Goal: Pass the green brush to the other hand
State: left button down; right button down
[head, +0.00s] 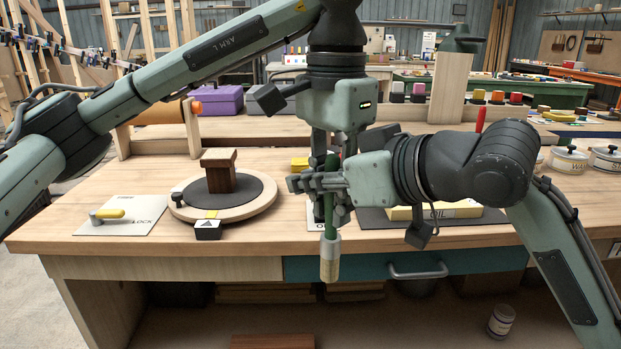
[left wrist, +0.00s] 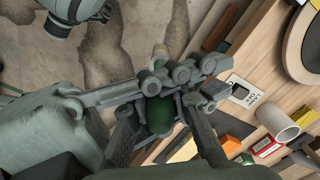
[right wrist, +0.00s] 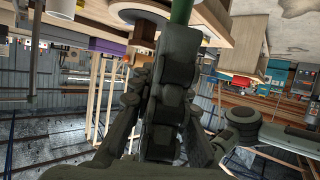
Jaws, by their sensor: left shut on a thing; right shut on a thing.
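The green brush (head: 330,258) hangs upright with its pale bristles down, in front of the bench's front edge. My left gripper (head: 328,206) points down from above and is shut on the brush's green handle. My right gripper (head: 318,183) comes in from the right and is also shut on the handle, crossing the left fingers. In the left wrist view the green handle (left wrist: 159,115) shows end-on between the fingers. In the right wrist view part of the green handle (right wrist: 181,12) shows at the top. The fingers hide much of the handle.
A round wooden turntable (head: 258,203) with a dark brown block (head: 219,172) stands left on the bench. A yellow OIL block (head: 440,210) lies behind my right arm. A teal drawer (head: 480,262) is below.

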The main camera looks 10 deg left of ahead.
jog(key=c, duration=1.4)
grip_release()
jog(key=shift+s, duration=0.1)
jog(key=shift+o, duration=0.2)
jog(key=v, duration=1.2)
pick_arm(q)
jog(key=shift+d, duration=0.1)
